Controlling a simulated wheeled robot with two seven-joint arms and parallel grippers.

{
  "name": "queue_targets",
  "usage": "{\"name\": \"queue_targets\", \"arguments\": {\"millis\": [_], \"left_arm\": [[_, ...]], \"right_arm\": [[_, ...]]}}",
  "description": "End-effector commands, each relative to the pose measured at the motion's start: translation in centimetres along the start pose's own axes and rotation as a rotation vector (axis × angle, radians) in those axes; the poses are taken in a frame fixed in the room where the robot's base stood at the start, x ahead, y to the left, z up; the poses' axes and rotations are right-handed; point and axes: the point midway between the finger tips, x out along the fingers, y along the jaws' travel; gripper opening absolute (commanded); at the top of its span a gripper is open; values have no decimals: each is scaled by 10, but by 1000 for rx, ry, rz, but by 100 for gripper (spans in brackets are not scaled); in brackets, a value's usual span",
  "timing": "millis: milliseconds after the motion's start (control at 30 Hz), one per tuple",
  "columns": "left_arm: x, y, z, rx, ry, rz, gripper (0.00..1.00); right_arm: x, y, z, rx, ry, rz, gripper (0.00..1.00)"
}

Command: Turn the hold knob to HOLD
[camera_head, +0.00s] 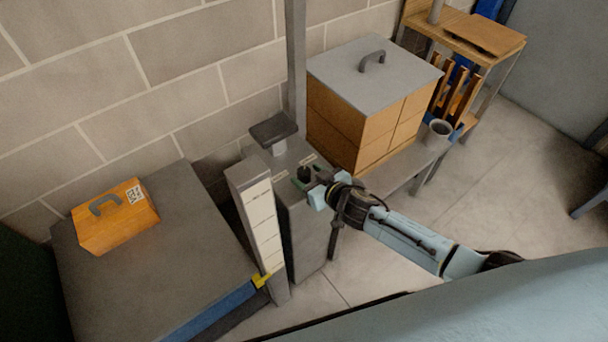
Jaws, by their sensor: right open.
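A small dark knob (304,173) stands on the top face of a grey pedestal box (303,235) in the middle of the view. My right arm comes in from the right, and its gripper (309,181) is over the top of the box, right at the knob. The gripper is open, with its fingers close to the knob. I cannot tell whether they touch it. The labels by the knob are too small to read, so the knob's setting cannot be told. My left gripper is not in view.
A pale segmented post (260,223) with a yellow clip stands left of the pedestal. A dark platform (170,270) bears an orange case (115,216). A large grey-lidded carton (372,80) and a grey cup (438,132) stand to the right.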

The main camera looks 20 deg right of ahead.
Motion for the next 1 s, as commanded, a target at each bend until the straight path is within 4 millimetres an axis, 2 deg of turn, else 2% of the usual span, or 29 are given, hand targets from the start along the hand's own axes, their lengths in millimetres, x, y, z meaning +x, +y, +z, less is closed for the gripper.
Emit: {"name": "queue_targets", "arguments": {"millis": [33,200,367,567,900,1000], "left_arm": [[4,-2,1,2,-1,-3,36],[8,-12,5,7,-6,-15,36],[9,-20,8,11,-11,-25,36],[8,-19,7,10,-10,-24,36],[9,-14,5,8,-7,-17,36],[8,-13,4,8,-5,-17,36]], "right_arm": [[9,0,1,1,1,0,57],[23,0,0,1,0,1,57],[27,0,0,1,-1,0,57],[26,0,0,1,0,0,57],[26,0,0,1,0,0,13],[26,0,0,1,-1,-1,13]]}}
